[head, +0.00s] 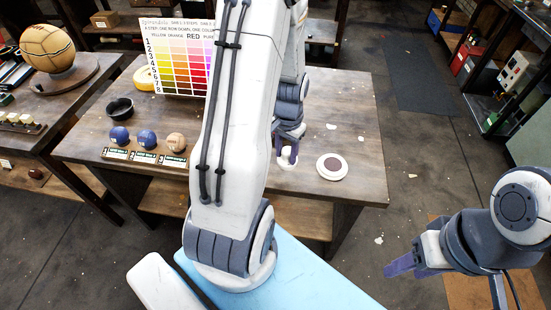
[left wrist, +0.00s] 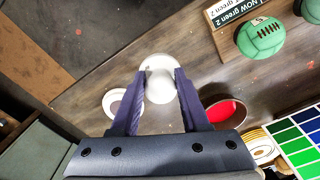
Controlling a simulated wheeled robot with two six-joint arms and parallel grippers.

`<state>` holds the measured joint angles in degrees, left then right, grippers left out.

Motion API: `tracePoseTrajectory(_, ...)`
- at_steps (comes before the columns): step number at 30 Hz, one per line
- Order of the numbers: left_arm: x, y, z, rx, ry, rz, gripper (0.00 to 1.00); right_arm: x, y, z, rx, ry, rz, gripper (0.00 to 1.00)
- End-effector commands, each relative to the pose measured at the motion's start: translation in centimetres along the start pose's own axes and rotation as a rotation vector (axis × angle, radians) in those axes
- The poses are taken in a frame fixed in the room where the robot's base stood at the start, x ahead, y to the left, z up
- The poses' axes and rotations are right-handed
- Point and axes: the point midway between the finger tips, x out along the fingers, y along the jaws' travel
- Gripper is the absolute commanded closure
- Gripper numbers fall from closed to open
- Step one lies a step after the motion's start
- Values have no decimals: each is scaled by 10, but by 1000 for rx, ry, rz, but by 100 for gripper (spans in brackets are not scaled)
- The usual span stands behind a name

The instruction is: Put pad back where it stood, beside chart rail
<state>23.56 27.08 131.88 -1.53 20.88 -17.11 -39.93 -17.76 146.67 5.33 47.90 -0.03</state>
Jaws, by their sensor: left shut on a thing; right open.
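A white knobbed pad (head: 287,162) is held in my left gripper (head: 287,152), low over the right part of the wooden table. In the left wrist view the fingers close on its round white knob (left wrist: 159,86), with a pale round base behind. I cannot tell whether the base touches the table. A wooden rail (head: 143,157) with balls and green-labelled cards stands to the left, below the colour chart (head: 181,60); my left arm hides its right part. My right gripper (head: 405,264) is open and empty, off the table's right side.
A white disc with a dark centre (head: 332,167) lies right of the pad. A red-lined bowl (left wrist: 226,110) and a green ball (left wrist: 262,38) show in the left wrist view. A black bowl (head: 120,108) and yellow roll (head: 145,78) are at the table's left. The table's back right is mostly clear.

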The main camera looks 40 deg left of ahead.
Motion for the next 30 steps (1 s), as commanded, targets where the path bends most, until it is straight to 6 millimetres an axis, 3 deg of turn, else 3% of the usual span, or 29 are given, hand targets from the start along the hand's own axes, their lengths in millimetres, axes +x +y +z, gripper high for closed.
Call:
tracePoseTrajectory(3,13,-23,-3,-5,-2,1,99,-5,0,0,0,0,0,50)
tracePoseTrajectory(8,23,-38,-6,-2,1,0,99,-7,0,0,0,0,0,50)
tracePoseTrajectory(18,61,-39,-6,-1,-1,1,99,-12,-1,-1,0,0,0,50)
tracePoseTrajectory(30,68,-39,-6,0,2,0,99,-9,-1,0,0,0,0,50)
